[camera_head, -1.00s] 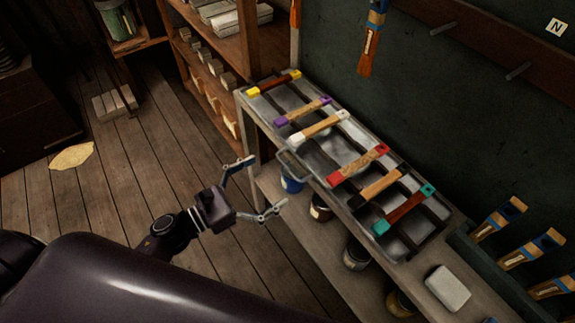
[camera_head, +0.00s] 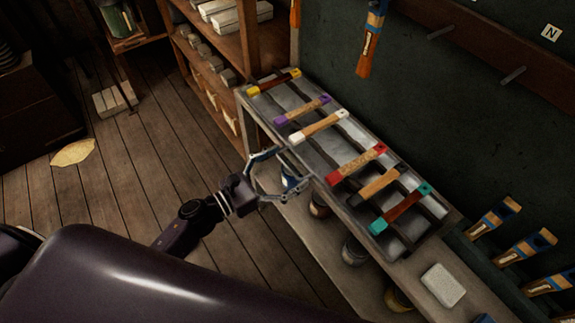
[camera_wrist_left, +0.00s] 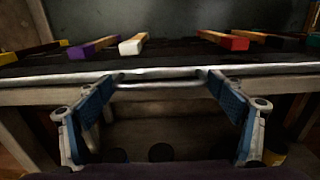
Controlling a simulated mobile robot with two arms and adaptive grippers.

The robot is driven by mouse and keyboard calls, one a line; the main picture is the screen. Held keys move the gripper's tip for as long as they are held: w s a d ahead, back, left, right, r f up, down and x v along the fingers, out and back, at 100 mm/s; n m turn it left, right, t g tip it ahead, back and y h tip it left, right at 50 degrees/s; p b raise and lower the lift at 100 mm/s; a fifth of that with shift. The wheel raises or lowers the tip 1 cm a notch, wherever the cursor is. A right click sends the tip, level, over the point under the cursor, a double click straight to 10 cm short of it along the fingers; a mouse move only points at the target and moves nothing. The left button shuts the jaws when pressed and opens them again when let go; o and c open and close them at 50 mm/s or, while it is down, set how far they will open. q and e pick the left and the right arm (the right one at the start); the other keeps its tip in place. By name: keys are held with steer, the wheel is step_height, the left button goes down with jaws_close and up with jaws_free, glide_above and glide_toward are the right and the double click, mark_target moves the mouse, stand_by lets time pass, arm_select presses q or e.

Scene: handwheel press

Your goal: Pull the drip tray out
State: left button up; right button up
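The drip tray (camera_head: 325,152) is a grey metal tray lying on the bench, with several colour-ended wooden handles lying across it. Its thin bar handle (camera_wrist_left: 160,86) stands out from the front edge in the left wrist view. My left gripper (camera_head: 293,167) is at the tray's front edge, at the handle. In the left wrist view the two blue finger pads (camera_wrist_left: 160,80) are wide apart, one near each end of the bar. I cannot tell whether they touch it. The gripper holds nothing. My right gripper is not in view.
The bench's lower shelf (camera_head: 290,225) holds several paint cans. A pale block (camera_head: 443,286) lies on the bench right of the tray. A wooden rack (camera_head: 235,105) stands at the left end. Brushes hang on the dark wall behind. The floor at left is mostly clear.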

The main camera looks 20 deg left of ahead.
arm_select(q)
steer(key=c, duration=0.9)
steer(key=shift+o, duration=0.2)
steer(key=b+v, duration=0.4)
steer(key=v, duration=1.1)
steer(key=o, duration=1.6)
